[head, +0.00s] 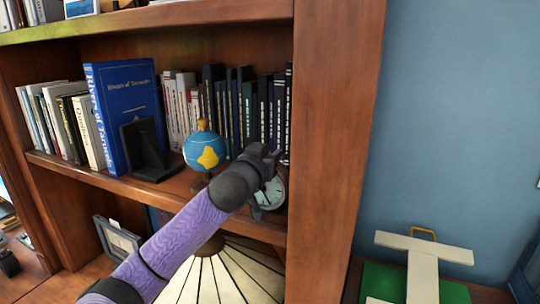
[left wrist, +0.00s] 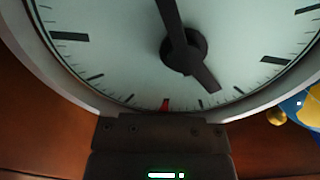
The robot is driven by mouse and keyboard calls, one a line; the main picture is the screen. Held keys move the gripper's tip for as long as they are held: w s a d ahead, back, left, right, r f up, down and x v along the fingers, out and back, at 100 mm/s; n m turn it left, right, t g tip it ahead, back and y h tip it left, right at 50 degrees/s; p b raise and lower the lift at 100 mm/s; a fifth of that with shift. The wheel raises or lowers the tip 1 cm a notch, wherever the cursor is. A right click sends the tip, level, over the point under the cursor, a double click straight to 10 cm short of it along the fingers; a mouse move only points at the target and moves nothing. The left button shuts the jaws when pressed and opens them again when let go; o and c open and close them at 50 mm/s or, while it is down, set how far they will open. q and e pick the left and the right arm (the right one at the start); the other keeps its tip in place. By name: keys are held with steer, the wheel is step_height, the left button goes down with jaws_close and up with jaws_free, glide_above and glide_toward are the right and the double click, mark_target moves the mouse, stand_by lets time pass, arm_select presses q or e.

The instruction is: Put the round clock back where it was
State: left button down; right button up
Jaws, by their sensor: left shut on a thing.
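The round clock (head: 271,192) has a pale face with dark hour marks and stands at the right end of the middle shelf (head: 170,192), close to the bookcase's right side wall. My left gripper (head: 262,172) is at the clock, shut on it, and partly hides it in the head view. In the left wrist view the clock (left wrist: 120,50) fills most of the picture, its rim right at the gripper (left wrist: 162,125). Whether the clock's base touches the shelf is hidden. My right gripper is not in view.
A small blue and yellow globe (head: 205,150) stands just left of the clock and also shows in the left wrist view (left wrist: 304,108). Dark books (head: 250,110) stand behind. A black bookend (head: 146,150) and a large blue book (head: 125,110) are further left.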

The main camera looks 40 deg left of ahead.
arm_select(q)
steer(key=c, duration=0.5)
jaws_free()
steer(key=shift+r, duration=0.1)
steer(key=b+v, duration=0.3)
steer(key=v, duration=0.9)
steer(key=shift+b, duration=0.4)
